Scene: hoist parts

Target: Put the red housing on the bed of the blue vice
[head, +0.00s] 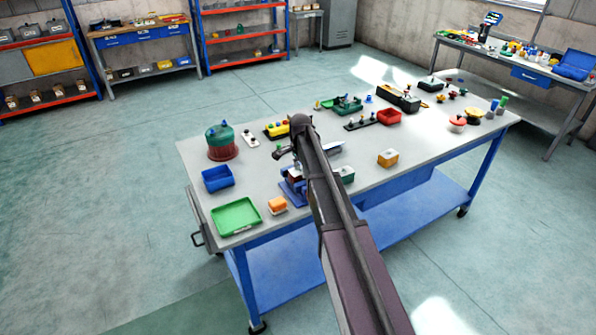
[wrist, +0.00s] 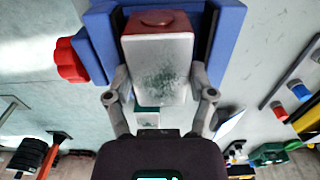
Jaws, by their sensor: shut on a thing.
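My gripper (wrist: 160,78) is shut on a boxy part, the red housing (wrist: 158,20), with one finger on each side. The part shows a worn pale grey face and a dull red end. The blue vice (wrist: 226,42) is behind it, with blue on both sides of the housing. I cannot tell whether the housing touches the bed, which it hides. In the head view the blue vice (head: 293,197) is near the table's front edge, and my gripper (head: 291,165) is over it, partly hidden by my arm.
A blue bin (head: 217,179), a green tray (head: 237,217) and an orange-topped block (head: 278,205) lie left of the vice. A green drum with a red base (head: 221,143) stands behind. A yellow block (head: 388,158) is to the right, with bare tabletop around it.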

